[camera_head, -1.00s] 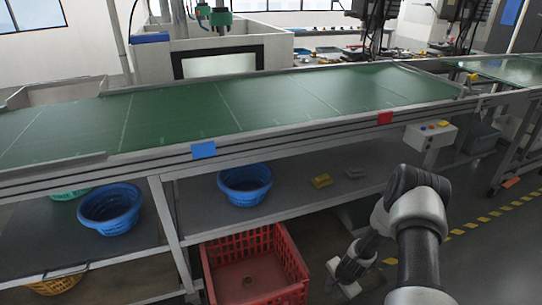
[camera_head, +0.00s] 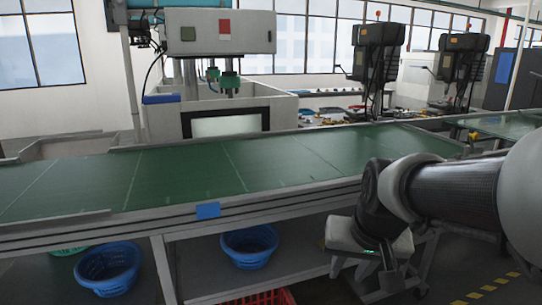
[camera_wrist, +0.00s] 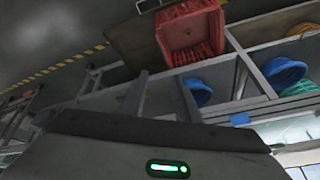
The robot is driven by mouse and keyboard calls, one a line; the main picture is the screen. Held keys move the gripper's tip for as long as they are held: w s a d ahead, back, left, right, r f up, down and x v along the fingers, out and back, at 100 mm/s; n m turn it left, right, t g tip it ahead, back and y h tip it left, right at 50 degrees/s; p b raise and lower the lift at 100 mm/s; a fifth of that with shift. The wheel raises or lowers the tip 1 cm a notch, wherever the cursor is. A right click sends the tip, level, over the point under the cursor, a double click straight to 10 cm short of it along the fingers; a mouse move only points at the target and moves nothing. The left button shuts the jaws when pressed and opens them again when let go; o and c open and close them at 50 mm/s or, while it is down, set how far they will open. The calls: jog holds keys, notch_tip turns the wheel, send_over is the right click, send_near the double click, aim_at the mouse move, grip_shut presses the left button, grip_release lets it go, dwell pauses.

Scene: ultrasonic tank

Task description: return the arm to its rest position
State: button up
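My gripper (camera_head: 364,272) hangs below my bent arm at the lower right of the head view, in front of the conveyor's near edge. Its two fingers point down and stand apart, with nothing held between them. In the wrist view the fingers (camera_wrist: 163,88) also show as two separate prongs above the grey gripper body with a green light. My arm reaches in from the right edge of the head view and hides part of the conveyor's side and legs.
The green conveyor (camera_head: 190,172) crosses the scene behind my gripper. Blue baskets (camera_head: 248,247) (camera_head: 108,268) stand on the shelf beneath. A red crate (camera_head: 262,298) shows at the bottom edge and in the wrist view (camera_wrist: 190,30). Floor with yellow stripes (camera_head: 487,290) lies at the right.

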jog(key=s+r+n+p, duration=0.15)
jog(key=s+r, duration=0.35)
jog(key=s, duration=0.7)
notch_tip(320, 180, up, 16)
jog(key=p, duration=1.6)
jog(key=shift+w+a+r+t, duration=0.15)
jog(key=shift+w+a+t, duration=0.15)
jog(key=shift+a+t, duration=0.1)
jog(key=shift+d+n, duration=0.1)
jog(key=shift+n, duration=0.15)
